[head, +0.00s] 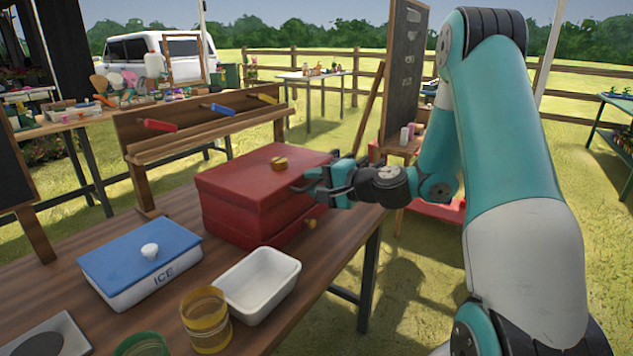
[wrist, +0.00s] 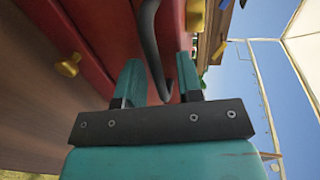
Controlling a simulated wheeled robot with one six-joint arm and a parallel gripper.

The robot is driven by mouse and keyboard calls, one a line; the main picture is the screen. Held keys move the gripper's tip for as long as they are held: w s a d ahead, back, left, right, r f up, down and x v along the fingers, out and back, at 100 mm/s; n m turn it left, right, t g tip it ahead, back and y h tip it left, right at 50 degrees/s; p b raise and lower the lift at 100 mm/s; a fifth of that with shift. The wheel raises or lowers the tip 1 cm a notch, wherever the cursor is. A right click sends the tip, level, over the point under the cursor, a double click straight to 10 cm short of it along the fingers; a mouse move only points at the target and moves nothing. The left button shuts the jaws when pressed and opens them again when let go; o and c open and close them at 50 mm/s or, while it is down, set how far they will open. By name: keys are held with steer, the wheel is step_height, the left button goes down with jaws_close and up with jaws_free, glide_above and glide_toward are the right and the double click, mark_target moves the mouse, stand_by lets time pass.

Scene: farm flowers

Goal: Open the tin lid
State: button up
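The red tin (head: 240,215) stands on the wooden table with its red lid (head: 255,170) down on it. A brass knob (head: 279,163) sits on top of the lid, and another brass knob (head: 309,223) is low on the front. My gripper (head: 312,184) is at the tin's right side, at about lid height. In the wrist view, my gripper (wrist: 159,75) is open, with a dark bent handle (wrist: 151,45) between its two fingers. There appears to be a gap between the handle and each finger. The tin's red wall (wrist: 105,35) fills the space beyond.
A blue-lidded ice box (head: 150,255), an empty white tub (head: 262,284) and a yellow jar (head: 206,322) stand left and in front of the tin. A rack (head: 205,130) with coloured handles is behind it. The table's right edge is close beneath my gripper.

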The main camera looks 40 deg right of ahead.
jaws_close()
steer(key=shift+r, duration=0.1)
